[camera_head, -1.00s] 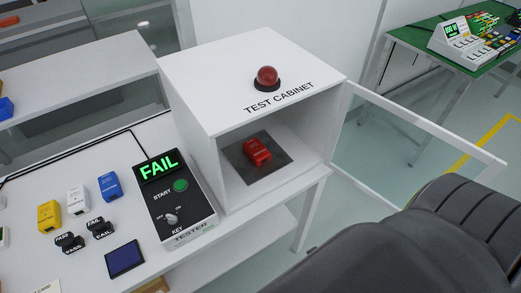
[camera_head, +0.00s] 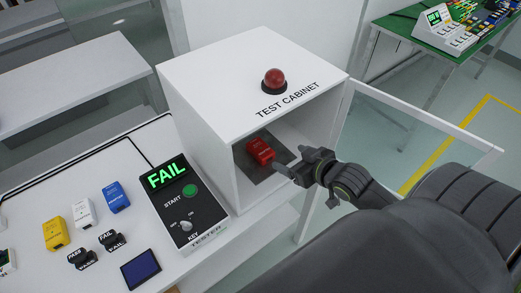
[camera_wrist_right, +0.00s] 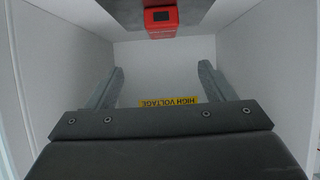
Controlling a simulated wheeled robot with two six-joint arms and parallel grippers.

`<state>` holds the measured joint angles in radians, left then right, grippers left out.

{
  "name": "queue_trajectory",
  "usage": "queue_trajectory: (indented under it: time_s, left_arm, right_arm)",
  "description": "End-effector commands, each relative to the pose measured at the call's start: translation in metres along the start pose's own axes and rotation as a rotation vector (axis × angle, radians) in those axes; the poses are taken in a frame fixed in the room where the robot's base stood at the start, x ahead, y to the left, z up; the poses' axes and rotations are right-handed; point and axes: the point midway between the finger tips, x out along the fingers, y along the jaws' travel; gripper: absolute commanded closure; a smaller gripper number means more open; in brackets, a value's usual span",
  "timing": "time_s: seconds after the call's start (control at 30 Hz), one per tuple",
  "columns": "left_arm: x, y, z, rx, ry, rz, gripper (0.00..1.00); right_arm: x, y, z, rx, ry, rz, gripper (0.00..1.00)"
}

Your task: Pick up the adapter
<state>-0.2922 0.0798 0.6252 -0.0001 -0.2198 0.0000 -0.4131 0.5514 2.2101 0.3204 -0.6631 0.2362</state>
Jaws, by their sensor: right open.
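A red adapter (camera_head: 260,151) lies on a dark grey pad (camera_head: 276,167) inside the open test cabinet (camera_head: 205,95). It also shows in the right wrist view (camera_wrist_right: 161,20) at the top, beyond my fingertips. My right gripper (camera_head: 281,170) is at the cabinet's open front, its fingers reaching toward the red adapter but apart from it. In the right wrist view the two fingers (camera_wrist_right: 161,80) are spread with nothing between them. My left gripper is not in view.
The glass cabinet door (camera_head: 400,145) stands open on the right. A tester (camera_head: 185,205) showing FAIL stands left of the cabinet. Yellow (camera_head: 55,233), white (camera_head: 84,213) and blue (camera_head: 116,197) adapters lie on the white table. A yellow HIGH VOLTAGE label (camera_wrist_right: 168,102) is inside the cabinet.

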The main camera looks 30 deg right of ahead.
Motion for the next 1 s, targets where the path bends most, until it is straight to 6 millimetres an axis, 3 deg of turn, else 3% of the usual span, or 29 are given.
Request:
queue_trajectory:
  time_s: [0.43, 0.83, 1.0]
  left_arm:
    - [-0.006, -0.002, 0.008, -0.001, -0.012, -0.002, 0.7]
    - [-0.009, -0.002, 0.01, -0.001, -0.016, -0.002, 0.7]
    - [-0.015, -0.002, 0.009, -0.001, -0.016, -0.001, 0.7]
  right_arm:
    - [0.084, -0.001, 0.0, 0.004, -0.001, 0.0, 0.24]
    - [0.111, -0.002, 0.001, 0.003, -0.002, 0.0, 0.24]
    - [0.131, -0.005, 0.003, 0.004, -0.003, 0.0, 0.24]
